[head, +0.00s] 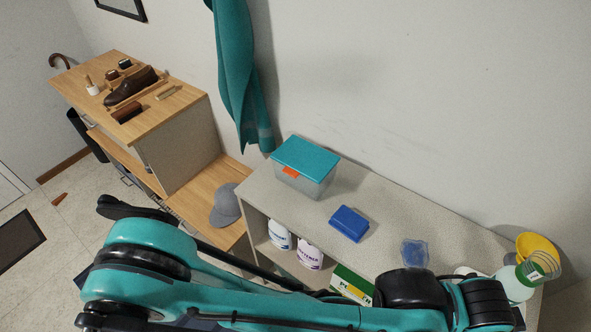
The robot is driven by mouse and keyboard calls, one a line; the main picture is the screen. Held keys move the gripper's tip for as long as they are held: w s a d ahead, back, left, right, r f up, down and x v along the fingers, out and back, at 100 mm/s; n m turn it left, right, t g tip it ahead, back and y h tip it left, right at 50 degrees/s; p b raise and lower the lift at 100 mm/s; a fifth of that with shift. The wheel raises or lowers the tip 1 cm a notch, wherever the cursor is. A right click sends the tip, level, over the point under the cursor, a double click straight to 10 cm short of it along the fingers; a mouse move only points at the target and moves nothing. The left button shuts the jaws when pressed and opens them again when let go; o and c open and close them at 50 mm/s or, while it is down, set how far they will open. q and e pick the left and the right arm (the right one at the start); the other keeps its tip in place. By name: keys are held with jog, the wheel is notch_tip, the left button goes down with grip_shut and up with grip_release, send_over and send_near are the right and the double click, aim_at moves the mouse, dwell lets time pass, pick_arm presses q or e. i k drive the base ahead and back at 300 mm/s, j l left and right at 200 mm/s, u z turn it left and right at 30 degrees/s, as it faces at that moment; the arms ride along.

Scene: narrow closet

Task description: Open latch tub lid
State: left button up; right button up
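The latch tub (308,184) is a clear box with a teal lid and an orange latch (291,173) on its front side. It stands on the left end of the speckled grey counter (380,210). The lid (306,155) lies flat on the tub and looks closed. Whether the latch is fastened is too small to tell. Teal and black links of my arms cross the bottom of the view, apart from the tub in the picture. I cannot make out either gripper.
A blue box (349,223) sits right of the tub, with a blue translucent item (414,253) farther right. Bottles (310,255) stand on the shelf below. A teal cloth (240,75) hangs behind. A grey cap (225,205) lies on the wooden bench (205,182) at left.

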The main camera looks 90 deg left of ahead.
aim_at(299, 156)
jog(key=u, duration=0.5)
jog(key=k+u, duration=0.1)
jog(key=u, duration=0.85)
jog(key=k+j+u, duration=0.1)
jog(key=u, duration=0.35)
jog(key=j+u, duration=0.1)
jog(key=u, duration=0.9)
jog(key=k+l+u, duration=0.1)
jog(key=l, duration=0.5)
